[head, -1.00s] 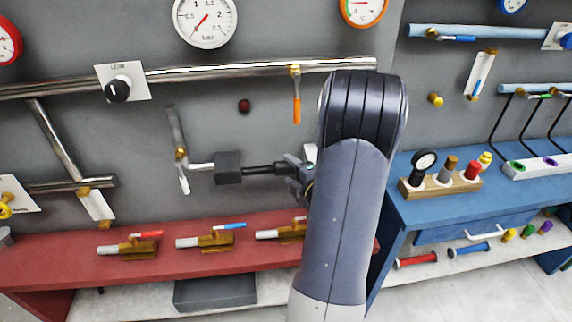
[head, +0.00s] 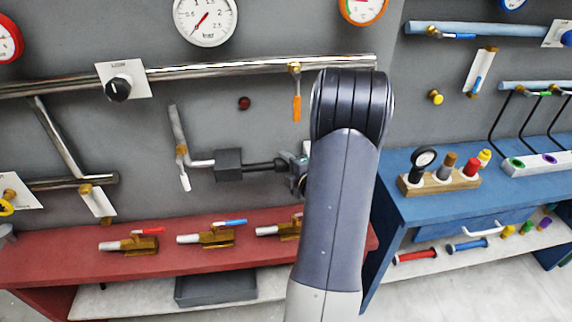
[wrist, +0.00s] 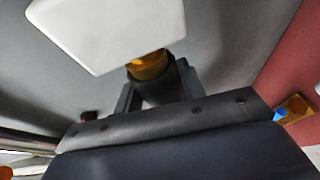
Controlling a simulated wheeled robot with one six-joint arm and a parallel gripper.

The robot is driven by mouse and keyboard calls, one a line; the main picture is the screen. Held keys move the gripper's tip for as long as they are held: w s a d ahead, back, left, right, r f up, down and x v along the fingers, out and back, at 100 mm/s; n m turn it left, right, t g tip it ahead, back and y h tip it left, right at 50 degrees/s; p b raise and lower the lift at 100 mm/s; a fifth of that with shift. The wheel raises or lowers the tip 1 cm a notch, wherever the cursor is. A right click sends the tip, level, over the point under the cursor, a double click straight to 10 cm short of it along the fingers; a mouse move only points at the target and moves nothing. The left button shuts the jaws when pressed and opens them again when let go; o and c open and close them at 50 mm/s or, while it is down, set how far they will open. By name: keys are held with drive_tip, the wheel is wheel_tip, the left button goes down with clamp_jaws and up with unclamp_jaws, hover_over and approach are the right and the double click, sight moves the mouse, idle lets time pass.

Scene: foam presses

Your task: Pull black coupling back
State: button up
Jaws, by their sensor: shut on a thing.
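The black coupling (wrist: 170,76) shows in the wrist view as a dark collar just below and beside a brass fitting (wrist: 148,65). My gripper (wrist: 157,90) is shut on it, with one dark finger on each side. A white plate (wrist: 105,30) lies beyond the brass fitting and fills the upper left. In the head view my gripper (head: 297,171) is partly hidden behind my arm, at the right end of a black rod-like piece (head: 262,167). That piece joins a dark block (head: 228,164) on a white pipe. The coupling itself cannot be made out there.
A red bench (head: 70,251) with several brass valves stands below. A blue bench (head: 400,205) stands to the right. A steel pipe (head: 220,69) and an orange-handled valve (head: 296,105) are on the wall above my gripper.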

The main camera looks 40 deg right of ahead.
sight(277, 170)
clamp_jaws()
drive_tip(key=shift+w+a+f+b, duration=0.15)
drive_tip(key=shift+a+b, duration=0.1)
drive_tip(key=shift+b, duration=0.05)
drive_tip(key=a+b, duration=0.1)
drive_tip(key=w+a+b, duration=0.1)
drive_tip(key=shift+w+a, duration=0.3)
drive_tip(key=shift+a, duration=0.05)
drive_tip(key=shift+w+a+b, duration=0.15)
drive_tip(key=shift+a+b, duration=0.1)
drive_tip(key=shift+b, duration=0.1)
drive_tip(key=o, duration=0.7)
unclamp_jaws()
drive_tip(key=shift+w+a, duration=0.1)
drive_tip(key=shift+a, duration=0.05)
drive_tip(key=shift+o, duration=0.2)
